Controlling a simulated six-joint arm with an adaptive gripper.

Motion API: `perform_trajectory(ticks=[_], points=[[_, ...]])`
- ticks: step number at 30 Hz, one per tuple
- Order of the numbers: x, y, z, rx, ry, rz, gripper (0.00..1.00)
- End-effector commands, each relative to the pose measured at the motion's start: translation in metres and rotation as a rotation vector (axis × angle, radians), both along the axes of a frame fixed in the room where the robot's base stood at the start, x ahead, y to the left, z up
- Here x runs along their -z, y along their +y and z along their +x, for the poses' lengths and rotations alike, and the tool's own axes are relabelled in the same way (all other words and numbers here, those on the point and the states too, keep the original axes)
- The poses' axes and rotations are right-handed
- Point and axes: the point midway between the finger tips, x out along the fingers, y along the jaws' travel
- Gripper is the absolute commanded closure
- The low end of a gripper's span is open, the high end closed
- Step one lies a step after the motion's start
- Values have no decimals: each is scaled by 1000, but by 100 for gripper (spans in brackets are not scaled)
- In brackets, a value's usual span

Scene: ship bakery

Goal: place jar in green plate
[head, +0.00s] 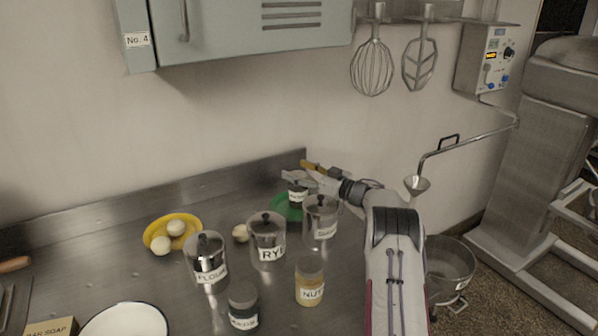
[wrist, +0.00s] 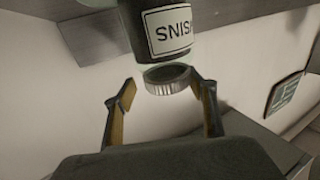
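A dark jar with a white label (head: 297,194) appears to stand upright in the green plate (head: 281,208) at the back of the counter. A canister hides part of the plate, and my gripper hides the jar's top. In the wrist view the jar (wrist: 170,30) appears upside down, its label seeming to read raisins, with its ribbed metal lid nearest my fingers. My gripper (head: 308,171) is at the jar's top. Its fingers, also in the wrist view (wrist: 168,88), are spread on either side of the lid, with gaps showing.
Metal canisters for flour (head: 206,262) and rye (head: 267,240), and another (head: 321,220), stand in front. A nuts jar (head: 310,284) and a dark jar (head: 243,309) are nearer. A yellow plate (head: 151,236) holds pale balls. The wall is close behind.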

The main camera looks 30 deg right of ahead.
Motion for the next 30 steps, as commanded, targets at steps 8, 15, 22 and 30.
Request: perform_trajectory(ticks=[8,15,22,30], points=[[-6,0,0,1,-1,-1,44],[-12,-5,-9,2,1,1,44],[-12,-13,-30,2,1,1,44],[-13,-27,-63,2,0,1,44]])
